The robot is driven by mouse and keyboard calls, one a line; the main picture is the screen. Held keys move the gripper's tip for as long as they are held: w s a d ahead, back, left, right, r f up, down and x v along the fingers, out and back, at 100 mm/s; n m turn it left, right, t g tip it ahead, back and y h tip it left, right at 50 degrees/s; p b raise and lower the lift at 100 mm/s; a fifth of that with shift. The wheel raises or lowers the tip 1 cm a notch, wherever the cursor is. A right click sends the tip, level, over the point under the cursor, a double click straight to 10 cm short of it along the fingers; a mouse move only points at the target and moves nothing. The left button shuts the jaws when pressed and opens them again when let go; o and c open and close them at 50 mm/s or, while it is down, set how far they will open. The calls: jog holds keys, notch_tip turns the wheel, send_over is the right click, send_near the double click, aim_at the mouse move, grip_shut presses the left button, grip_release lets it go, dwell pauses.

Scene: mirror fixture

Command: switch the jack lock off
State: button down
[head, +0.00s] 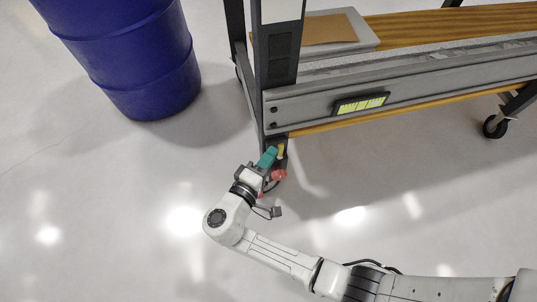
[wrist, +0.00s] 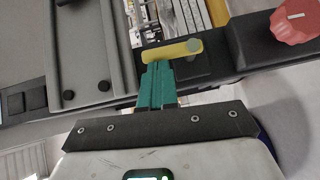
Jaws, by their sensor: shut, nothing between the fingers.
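A yellow lever (wrist: 172,50), which looks like the jack lock's handle, lies nearly level in the wrist view. Its right end has a round grey-green pivot on a dark plate (wrist: 193,68). My gripper (wrist: 158,66) has its teal fingers shut together with nothing between them. The fingertips are right at the lever's left part, just below it in the picture; I cannot tell if they touch. In the head view, my gripper (head: 267,157) is at the foot of the dark post, with the yellow lever (head: 281,151) just to its right.
A red knob (wrist: 295,22) is right of the lever; it also shows in the head view (head: 278,175). The grey rail (head: 400,90) and dark post (head: 276,60) of the fixture rise behind. A blue barrel (head: 140,60) stands left. The floor around my arm is clear.

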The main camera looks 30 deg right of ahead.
jog(key=shift+d+r, duration=0.1)
jog(key=shift+r, duration=0.05)
jog(key=s+d+m+y+p, duration=0.2)
jog(key=d+m+y+p, duration=0.4)
jog(key=y+p, duration=0.3)
jog(key=shift+m+y, duration=0.6)
jog(key=shift+y, duration=0.2)
jog(key=shift+r, duration=0.15)
jog(key=shift+r+p, duration=0.7)
jog(key=shift+p, duration=0.2)
